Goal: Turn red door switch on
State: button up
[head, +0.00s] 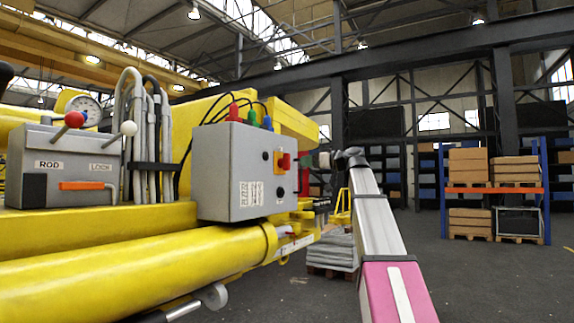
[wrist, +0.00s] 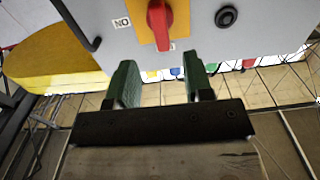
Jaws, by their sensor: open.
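The red door switch (head: 284,161) is a knob on a yellow plate on the right-hand face of a grey control box (head: 228,172). In the wrist view the red switch (wrist: 160,22) stands upright in the picture at top centre, beside a label reading "NO" in that view. My gripper (wrist: 160,62) is open with two green fingers, apart from each other and empty. The switch lies beyond the fingertips, roughly in line with the gap. I cannot tell the exact distance. In the head view my gripper is small and partly hidden beside the box's right edge.
A black round button (wrist: 227,16) sits beside the switch. Coloured plugs with cables (head: 250,116) rise from the box top. A yellow boom (head: 130,275) runs below it. A lever unit (head: 64,165) stands left. Shelves (head: 494,190) are far right; floor is open before them.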

aim_at(289, 163)
jog(key=x, duration=0.9)
jog(key=shift+w+a, duration=0.2)
jog(key=shift+a, duration=0.05)
jog(key=shift+c, duration=0.3)
jog(key=c, duration=0.5)
